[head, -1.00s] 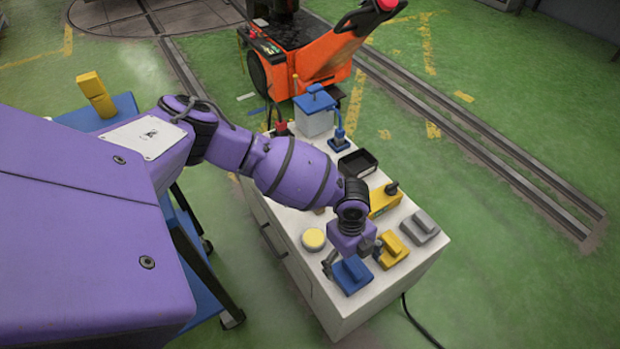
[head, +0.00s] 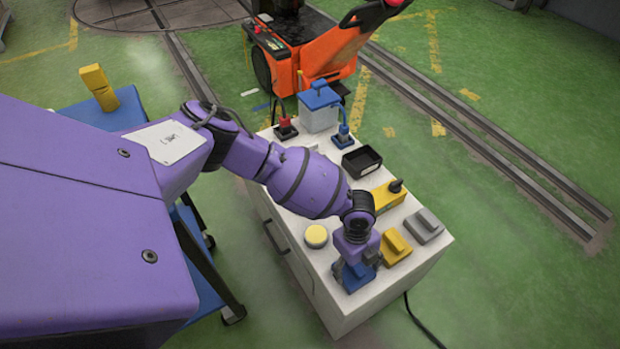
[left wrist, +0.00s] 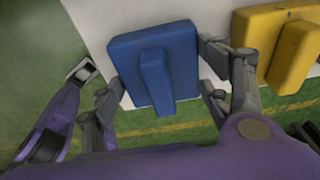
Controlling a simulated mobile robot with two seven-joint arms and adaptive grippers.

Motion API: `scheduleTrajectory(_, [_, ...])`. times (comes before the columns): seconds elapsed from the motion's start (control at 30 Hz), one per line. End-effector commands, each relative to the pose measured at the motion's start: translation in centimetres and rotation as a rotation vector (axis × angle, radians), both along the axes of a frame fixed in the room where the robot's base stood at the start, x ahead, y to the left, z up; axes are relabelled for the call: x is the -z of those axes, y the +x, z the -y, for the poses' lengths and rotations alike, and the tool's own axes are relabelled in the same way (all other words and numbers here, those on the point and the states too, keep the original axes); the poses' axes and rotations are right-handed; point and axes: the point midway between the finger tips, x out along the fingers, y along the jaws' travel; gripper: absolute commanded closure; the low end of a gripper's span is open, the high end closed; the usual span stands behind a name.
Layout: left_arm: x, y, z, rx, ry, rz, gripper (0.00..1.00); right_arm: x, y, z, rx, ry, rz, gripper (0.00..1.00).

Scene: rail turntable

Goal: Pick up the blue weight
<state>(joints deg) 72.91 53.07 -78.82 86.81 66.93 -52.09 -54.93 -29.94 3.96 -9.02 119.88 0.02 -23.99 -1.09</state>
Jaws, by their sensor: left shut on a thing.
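The blue weight (head: 355,278), a block with a raised ridge, is at the near end of the white cabinet top (head: 330,275). My left gripper (head: 357,264) is over it from above and shut on it, partly hiding it in the head view. In the left wrist view the blue weight (left wrist: 150,65) lies between the finger linkages, with its ridge facing the camera. I cannot tell whether it is clear of the top.
A yellow weight (head: 397,248) sits close to the right of the blue one, with a grey weight (head: 424,226) beyond. A yellow round button (head: 316,236), a yellow box (head: 386,196) and a black tray (head: 361,161) are also on the top. A cable runs along the floor.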

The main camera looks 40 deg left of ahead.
Motion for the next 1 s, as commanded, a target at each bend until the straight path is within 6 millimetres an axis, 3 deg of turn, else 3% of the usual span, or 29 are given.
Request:
scheduleTrajectory(0.03, [-0.1, 0.2, 0.1, 0.0, -0.001, 0.004, 0.68, 0.0, -0.1, 0.0, 0.0, 0.0, -0.002, 0.6])
scheduleTrajectory(0.23, [-0.3, 0.4, 0.2, 0.001, -0.003, 0.006, 0.93, 0.1, -0.2, 0.0, 0.0, 0.0, -0.004, 0.6])
scheduleTrajectory(0.67, [-1.2, 0.4, 0.2, 0.002, -0.004, 0.008, 0.93, -0.1, -0.1, 0.0, 0.0, 0.0, -0.002, 0.6])
scheduleTrajectory(0.87, [-3.6, 0.5, 0.2, 0.0, -0.004, 0.009, 0.93, -0.6, 0.1, 0.0, -0.001, 0.0, 0.003, 0.6])
scheduleTrajectory(1.0, [-5.6, 0.6, -1.8, -0.002, -0.001, 0.009, 0.93, -0.9, 0.2, -0.1, -0.003, -0.001, 0.006, 0.6])
